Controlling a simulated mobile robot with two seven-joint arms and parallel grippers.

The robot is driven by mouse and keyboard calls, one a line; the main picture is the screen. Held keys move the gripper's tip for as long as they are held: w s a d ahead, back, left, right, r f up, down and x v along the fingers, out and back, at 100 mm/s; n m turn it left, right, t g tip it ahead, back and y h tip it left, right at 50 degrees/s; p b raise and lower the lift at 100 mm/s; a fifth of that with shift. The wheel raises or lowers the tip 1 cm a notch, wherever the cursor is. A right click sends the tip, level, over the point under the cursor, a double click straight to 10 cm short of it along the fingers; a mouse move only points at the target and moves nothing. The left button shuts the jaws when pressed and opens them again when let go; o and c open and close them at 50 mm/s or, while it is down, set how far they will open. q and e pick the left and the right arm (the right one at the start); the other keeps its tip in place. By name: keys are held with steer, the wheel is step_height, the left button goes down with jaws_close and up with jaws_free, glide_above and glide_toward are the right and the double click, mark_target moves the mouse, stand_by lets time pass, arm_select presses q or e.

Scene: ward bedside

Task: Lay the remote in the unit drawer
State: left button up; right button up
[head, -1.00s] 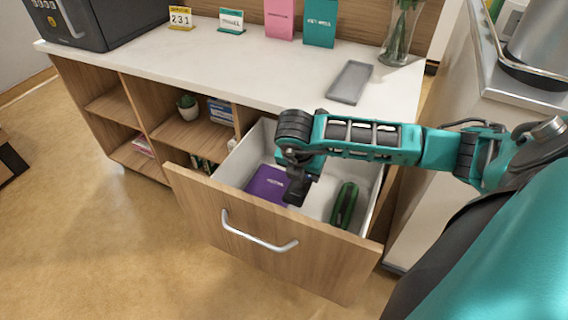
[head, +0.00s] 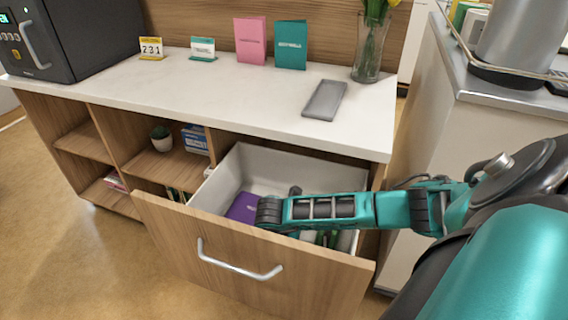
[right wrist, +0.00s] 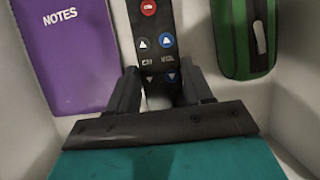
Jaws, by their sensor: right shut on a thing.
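The open unit drawer (head: 255,160) is pulled out below the white top, with its front panel and silver handle facing me. My right gripper (right wrist: 161,84) is inside the drawer, shut on the dark remote (right wrist: 154,40). The remote has a red button and several white and blue ones. In the right wrist view it is between a purple notebook (right wrist: 65,50) and a green case (right wrist: 243,38). I cannot tell if it touches the drawer floor. In the head view my right forearm hides most of the gripper and remote. My left gripper is not in view.
The drawer's walls stand close around my right gripper. Open shelves lie left of the drawer.

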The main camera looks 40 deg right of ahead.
step_height(320, 180, down, 3)
steer(key=shift+f+b, duration=0.1)
steer(key=shift+b, duration=0.4)
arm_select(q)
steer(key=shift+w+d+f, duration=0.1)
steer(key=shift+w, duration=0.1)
arm_select(e)
steer(key=o, duration=1.1)
steer(key=shift+f, duration=0.1)
steer(key=p+v, duration=0.3)
steer(key=v, duration=0.3)
steer(key=shift+a+r, duration=0.1)
steer(key=shift+r, duration=0.25)
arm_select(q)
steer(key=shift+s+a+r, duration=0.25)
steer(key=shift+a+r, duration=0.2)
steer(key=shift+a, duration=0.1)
arm_select(e)
steer(key=shift+s+a+r, duration=0.2)
steer(key=shift+r, duration=0.3)
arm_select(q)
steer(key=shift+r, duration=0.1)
